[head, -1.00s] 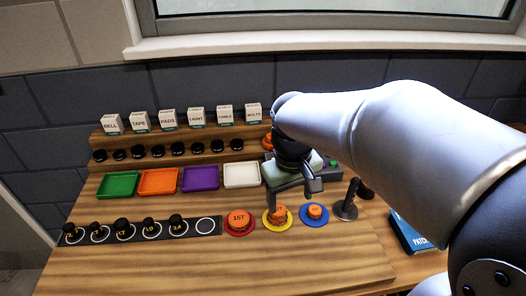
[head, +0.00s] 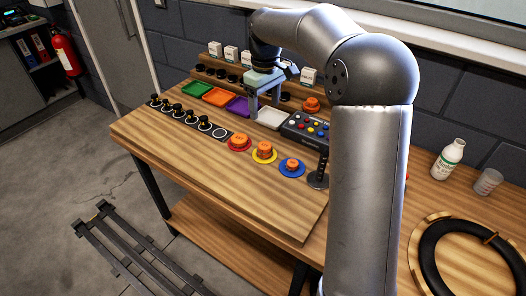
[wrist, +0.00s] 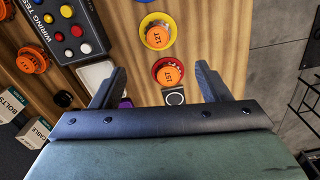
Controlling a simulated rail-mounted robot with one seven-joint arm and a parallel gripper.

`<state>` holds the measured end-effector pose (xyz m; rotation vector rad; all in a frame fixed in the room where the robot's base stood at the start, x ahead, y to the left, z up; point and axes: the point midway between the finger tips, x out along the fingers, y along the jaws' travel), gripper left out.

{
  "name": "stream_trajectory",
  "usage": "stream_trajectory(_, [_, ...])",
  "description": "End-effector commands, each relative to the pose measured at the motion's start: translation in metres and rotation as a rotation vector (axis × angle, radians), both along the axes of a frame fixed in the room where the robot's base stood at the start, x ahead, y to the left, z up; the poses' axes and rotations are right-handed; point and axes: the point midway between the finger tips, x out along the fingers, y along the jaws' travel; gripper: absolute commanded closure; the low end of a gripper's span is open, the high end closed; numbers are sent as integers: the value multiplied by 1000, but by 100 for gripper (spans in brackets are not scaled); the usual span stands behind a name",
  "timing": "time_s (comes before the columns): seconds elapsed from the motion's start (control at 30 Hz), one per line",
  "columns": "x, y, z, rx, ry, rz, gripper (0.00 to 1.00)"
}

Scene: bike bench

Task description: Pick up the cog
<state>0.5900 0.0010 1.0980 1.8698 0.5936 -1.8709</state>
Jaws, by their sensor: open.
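Several orange cogs show. One cog (head: 239,141) lies on a red plate, one (head: 264,147) on a yellow plate and one (head: 292,164) on a blue plate, in a row along the bench. Another orange cog (head: 311,104) sits farther back by the wiring tester, and it also shows at the left in the wrist view (wrist: 31,62). I cannot tell which cog is meant. My gripper (head: 265,112) is open and empty above the purple and white trays. In the wrist view the red plate's cog (wrist: 168,74) appears beyond and between the fingers (wrist: 158,88).
The wiring tester (head: 306,129) stands right of the white tray (head: 272,118). A dark upright post (head: 322,165) stands by the blue plate. Black knobs (head: 178,110) line a strip on the left. Labelled boxes stand behind. The bench front is clear.

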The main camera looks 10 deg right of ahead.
Motion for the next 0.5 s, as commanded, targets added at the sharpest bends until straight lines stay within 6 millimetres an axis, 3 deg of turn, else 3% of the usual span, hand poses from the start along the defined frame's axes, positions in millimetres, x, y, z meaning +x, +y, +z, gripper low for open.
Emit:
stream_trajectory(0.3, [-1, 0, -69, 0, 5, -1, 31])
stream_trajectory(0.5, [0, 0, -93, -1, 1, -1, 31])
